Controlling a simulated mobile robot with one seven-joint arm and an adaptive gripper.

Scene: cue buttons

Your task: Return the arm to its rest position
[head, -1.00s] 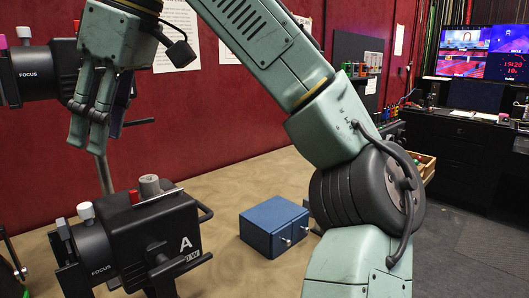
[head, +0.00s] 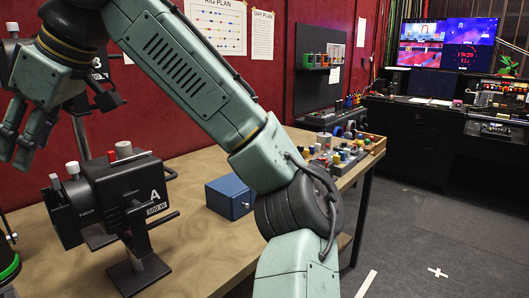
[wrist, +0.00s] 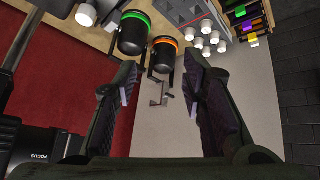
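My arm (head: 190,75) reaches up from the lower right and bends over to the upper left. My gripper (head: 22,150) hangs fingers-down at the left edge, above the bench and left of the black lamp marked A (head: 135,190). In the wrist view my gripper (wrist: 163,78) shows its two dark fingers well apart, with nothing between them. The gripper is open and empty, and it touches nothing that I can see.
The wooden bench (head: 200,158) carries a blue box (head: 230,196) and several coloured buttons (head: 338,155) farther right. Another black lamp stands behind my gripper against the red wall (head: 290,15). Dark floor (head: 425,225) is free at right; monitors (head: 445,45) stand beyond.

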